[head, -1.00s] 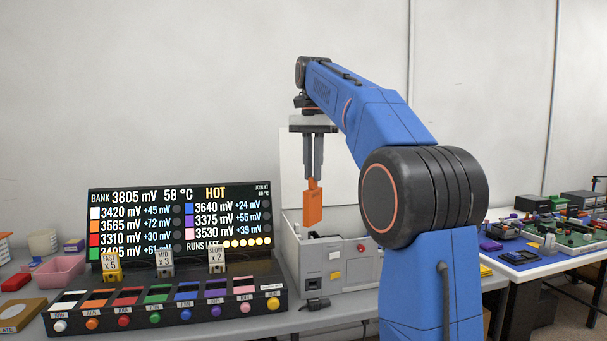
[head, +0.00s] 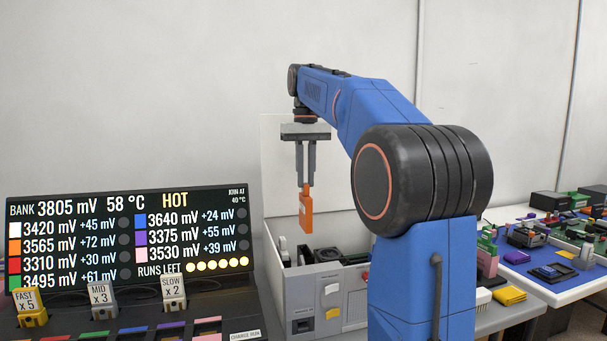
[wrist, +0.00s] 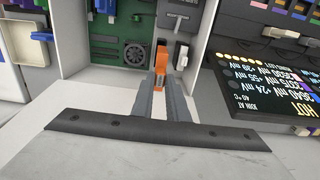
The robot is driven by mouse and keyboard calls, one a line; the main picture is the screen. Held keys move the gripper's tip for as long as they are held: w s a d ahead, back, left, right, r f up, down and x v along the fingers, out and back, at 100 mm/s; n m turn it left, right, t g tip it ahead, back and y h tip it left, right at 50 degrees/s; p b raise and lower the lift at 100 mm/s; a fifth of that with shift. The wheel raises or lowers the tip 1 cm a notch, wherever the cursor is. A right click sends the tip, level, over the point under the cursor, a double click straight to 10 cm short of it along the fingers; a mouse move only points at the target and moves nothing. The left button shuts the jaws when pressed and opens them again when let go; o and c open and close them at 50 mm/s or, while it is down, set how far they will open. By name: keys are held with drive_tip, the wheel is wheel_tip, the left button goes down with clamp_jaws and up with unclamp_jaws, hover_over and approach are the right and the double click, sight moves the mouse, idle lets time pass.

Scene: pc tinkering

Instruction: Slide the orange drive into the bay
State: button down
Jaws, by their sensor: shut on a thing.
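The orange drive (head: 306,212) hangs upright from my gripper (head: 305,186), which is shut on its narrow top end. The drive is above the open grey computer case (head: 325,287), apart from it. In the wrist view the drive (wrist: 161,57) shows between the fingertips of my gripper (wrist: 160,77), with the case interior beyond. The case holds a green board with a round fan (wrist: 135,52) and a grey compartment beside it. I cannot tell for sure which opening is the bay.
A display panel (head: 130,236) and a row of labelled blocks (head: 102,299) stand left of the case. My arm hides part of the case's right side. A blue-topped table (head: 530,285) with loose parts stands at the right.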

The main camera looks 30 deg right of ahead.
sight(306, 196)
idle(0.3)
drive_tip(key=shift+f, duration=7.6)
drive_tip(key=c, duration=1.7)
unclamp_jaws()
